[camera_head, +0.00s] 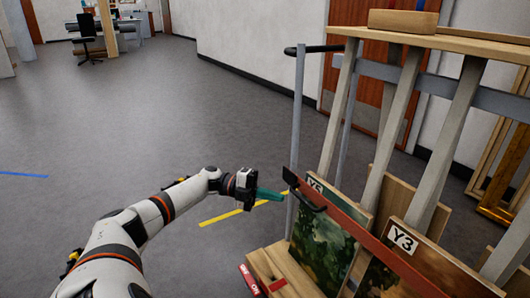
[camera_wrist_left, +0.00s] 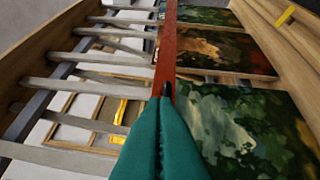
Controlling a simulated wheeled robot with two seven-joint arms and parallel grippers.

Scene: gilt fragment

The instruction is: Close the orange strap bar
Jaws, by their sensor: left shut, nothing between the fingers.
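The orange strap bar (camera_head: 355,232) runs slantwise across the front of the painting rack, in front of the panels marked Y5 and Y3. It has a black end piece and a black curved handle (camera_head: 308,200) near its left end. My left gripper (camera_head: 281,196) is shut and empty, with its teal fingertips just left of the bar's end. In the left wrist view the shut fingers (camera_wrist_left: 162,108) point along the bar (camera_wrist_left: 168,55), and a dark part of the bar shows at their tips. Whether they touch it I cannot tell. My right gripper is out of view.
The wooden rack with grey posts (camera_head: 345,105) and a metal upright (camera_head: 296,120) fills the right side. Paintings (camera_head: 320,240) lean on its wooden base (camera_head: 270,262). Open grey floor (camera_head: 150,120) lies left and behind. Gilt frames (camera_head: 497,185) stand at far right.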

